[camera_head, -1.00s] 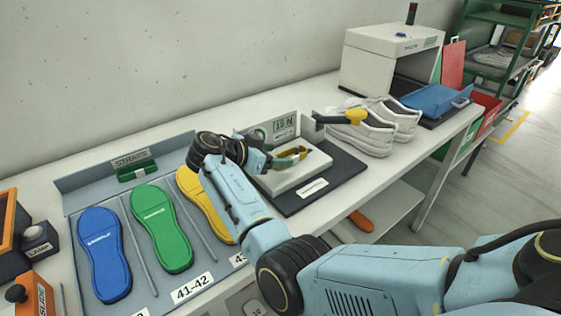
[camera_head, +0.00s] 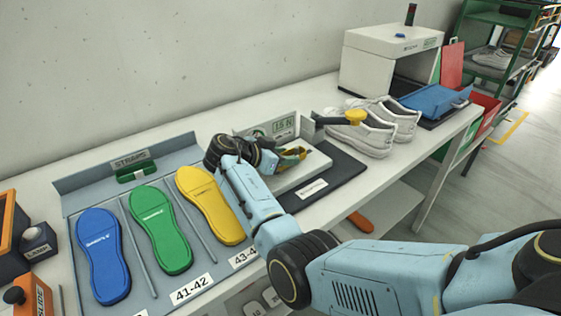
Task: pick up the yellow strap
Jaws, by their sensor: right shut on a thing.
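The yellow strap (camera_head: 288,159) shows as a small curved yellow piece over the white block of the grey-based fixture (camera_head: 340,165). My right gripper (camera_head: 294,155) reaches it from the left and is shut on it. The fingers and wrist hide part of the strap, and I cannot tell whether it still touches the block. My left gripper is not in view.
Blue, green and yellow soles (camera_head: 212,205) lie in a grey tray at the left, with a green strap (camera_head: 136,172) behind them. A yellow-knobbed lever (camera_head: 355,117) and white shoes (camera_head: 385,125) stand right of the fixture. A blue tray (camera_head: 436,99) is beyond.

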